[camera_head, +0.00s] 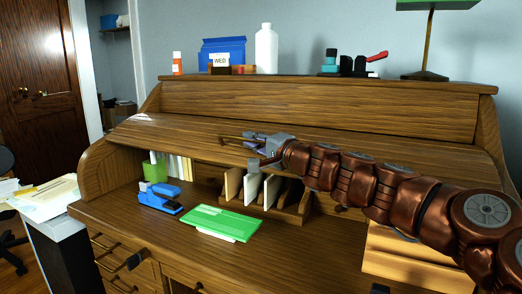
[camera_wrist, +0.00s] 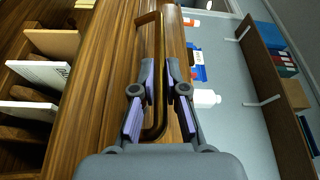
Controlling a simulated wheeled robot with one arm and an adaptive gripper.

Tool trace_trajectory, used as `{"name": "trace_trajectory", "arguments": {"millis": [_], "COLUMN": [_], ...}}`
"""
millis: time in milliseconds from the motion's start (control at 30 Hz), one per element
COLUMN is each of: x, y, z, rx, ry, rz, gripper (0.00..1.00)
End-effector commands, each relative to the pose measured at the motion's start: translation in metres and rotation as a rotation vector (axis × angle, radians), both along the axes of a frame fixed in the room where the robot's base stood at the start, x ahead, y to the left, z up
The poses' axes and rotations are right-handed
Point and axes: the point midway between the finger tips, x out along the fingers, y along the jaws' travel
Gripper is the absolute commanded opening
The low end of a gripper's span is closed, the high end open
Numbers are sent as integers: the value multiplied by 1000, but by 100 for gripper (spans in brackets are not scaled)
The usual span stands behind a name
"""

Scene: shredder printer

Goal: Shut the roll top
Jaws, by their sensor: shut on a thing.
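The desk's brown wooden roll top (camera_head: 160,130) is partly lowered, with its front edge still well above the desktop. A bronze handle (camera_head: 230,144) is fixed near that edge. My gripper (camera_head: 262,152) reaches in from the right and is shut on the handle. In the wrist view, my gripper's purple-padded fingers (camera_wrist: 159,90) lie on both sides of the handle bar (camera_wrist: 158,40), near one end of it. The roll top's slats (camera_wrist: 95,85) fill the middle of that view.
A white bottle (camera_head: 266,50) and other items stand on the top shelf.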

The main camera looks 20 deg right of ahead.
Motion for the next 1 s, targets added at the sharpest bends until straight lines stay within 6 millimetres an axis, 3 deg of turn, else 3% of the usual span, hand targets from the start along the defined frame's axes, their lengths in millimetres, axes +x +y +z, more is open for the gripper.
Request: {"name": "trace_trajectory", "arguments": {"millis": [33,667,1000], "x": [-3,-41,-67], "y": [10,58,82], "z": [-13,-61,-106], "rx": [-11,-137,-136], "ry": [-12,-152,-149], "rz": [14,24,25], "gripper": [0,0,0]}}
